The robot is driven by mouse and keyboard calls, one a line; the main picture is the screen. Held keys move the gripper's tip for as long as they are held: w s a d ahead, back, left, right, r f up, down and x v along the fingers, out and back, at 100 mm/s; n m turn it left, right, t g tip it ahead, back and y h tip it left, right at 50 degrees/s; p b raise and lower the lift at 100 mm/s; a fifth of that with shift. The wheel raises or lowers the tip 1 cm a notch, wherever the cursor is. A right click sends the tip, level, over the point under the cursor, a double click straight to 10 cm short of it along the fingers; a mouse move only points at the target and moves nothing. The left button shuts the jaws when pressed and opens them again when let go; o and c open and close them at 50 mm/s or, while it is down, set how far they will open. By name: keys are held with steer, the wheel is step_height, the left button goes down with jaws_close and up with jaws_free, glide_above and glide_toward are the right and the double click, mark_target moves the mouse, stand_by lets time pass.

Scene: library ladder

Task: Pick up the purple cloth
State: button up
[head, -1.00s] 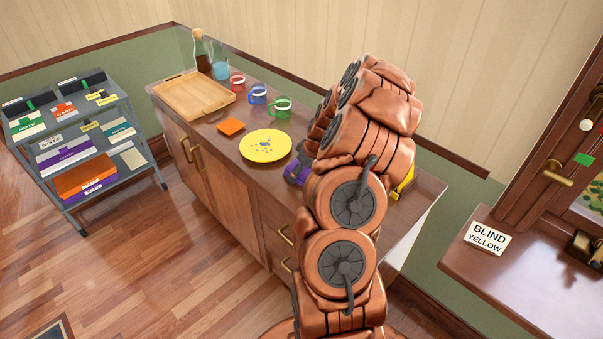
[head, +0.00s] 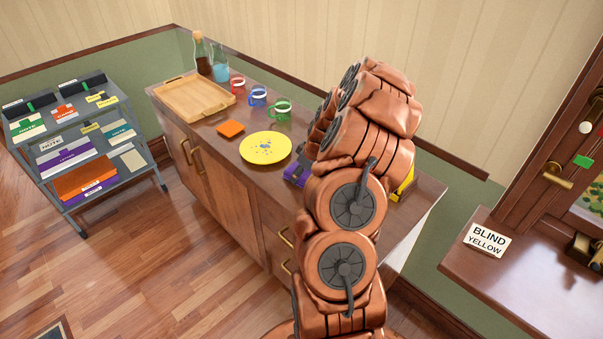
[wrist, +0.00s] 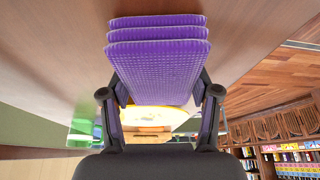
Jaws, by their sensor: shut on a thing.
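The purple cloth (wrist: 158,58) is a folded, textured stack of layers in the wrist view. My gripper (wrist: 160,92) is shut on it, with one dark finger at each side of the cloth. In the head view only a small purple edge of the cloth (head: 291,180) shows beside my arm, on the right part of the sideboard; my arm hides the rest. I cannot tell whether the cloth touches the sideboard top.
A yellow spotted plate (head: 266,148) lies left of my arm on the sideboard (head: 205,130). Beyond are an orange cloth (head: 231,128), several mugs, a wooden tray (head: 190,99) and bottles. A cart (head: 150,162) stands left. A yellow thing (head: 404,184) is partly hidden by my arm.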

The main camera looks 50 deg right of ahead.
steer(key=shift+r, duration=0.25)
steer(key=shift+r+p, duration=0.15)
steer(key=shift+p, duration=0.4)
steer(key=shift+r+b, duration=1.1)
steer(key=shift+r, duration=0.4)
steer(key=s+a+r+b, duration=0.1)
steer(key=s+a+b, duration=0.2)
steer(key=a, duration=1.2)
steer(key=shift+s+a+r+b, duration=0.15)
steer(key=shift+a+r+b, duration=0.2)
steer(key=shift+b, duration=0.4)
